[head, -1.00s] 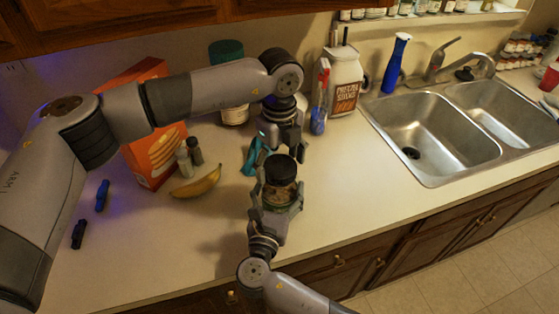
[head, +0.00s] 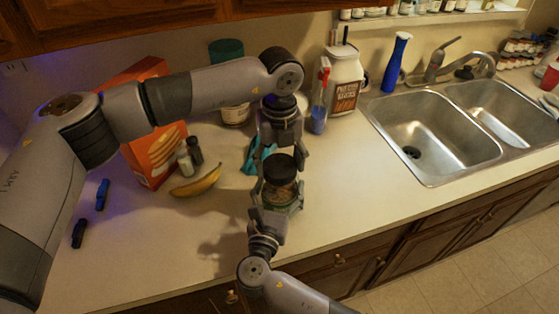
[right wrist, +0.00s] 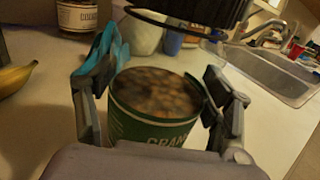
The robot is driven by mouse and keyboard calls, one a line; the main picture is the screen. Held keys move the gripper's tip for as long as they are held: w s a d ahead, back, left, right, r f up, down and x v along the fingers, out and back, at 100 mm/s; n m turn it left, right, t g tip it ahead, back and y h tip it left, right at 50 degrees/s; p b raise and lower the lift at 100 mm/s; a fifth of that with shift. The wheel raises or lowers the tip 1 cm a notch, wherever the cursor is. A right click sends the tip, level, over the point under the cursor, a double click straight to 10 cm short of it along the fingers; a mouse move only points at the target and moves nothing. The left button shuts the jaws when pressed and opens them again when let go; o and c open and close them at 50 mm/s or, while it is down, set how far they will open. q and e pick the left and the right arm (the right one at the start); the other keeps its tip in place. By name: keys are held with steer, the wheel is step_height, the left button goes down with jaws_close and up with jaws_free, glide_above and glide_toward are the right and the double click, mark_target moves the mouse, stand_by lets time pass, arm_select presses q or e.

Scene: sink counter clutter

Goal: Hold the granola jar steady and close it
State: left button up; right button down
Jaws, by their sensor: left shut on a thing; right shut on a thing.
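The granola jar (right wrist: 155,105) has a green label and an open top with brown granola showing. My right gripper (head: 280,200) is shut around its sides; its two fingers also show in the right wrist view (right wrist: 158,105). The black lid (head: 281,167) is in my left gripper (head: 282,155), which comes down from above and is shut on it. In the right wrist view the dark lid (right wrist: 190,8) hangs over the jar's far side, and a gap shows between it and the rim. The left fingertips are out of the right wrist view.
A banana (head: 197,183), small shakers (head: 186,160) and an orange box (head: 150,155) stand left. A teal cloth (head: 252,157) lies behind the jar. A spray bottle (head: 320,105), white jug (head: 345,82) and sink (head: 437,135) are right. The counter between jar and sink is clear.

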arm_select(q)
steer(key=m, duration=0.6)
steer(key=shift+m, duration=0.4)
steer(key=m, duration=1.2)
steer(key=shift+m, duration=0.3)
steer(key=m, duration=0.6)
steer(key=shift+m, duration=0.4)
steer(key=o, duration=1.4)
step_height(320, 180, up, 12)
steer(key=shift+f, duration=0.1)
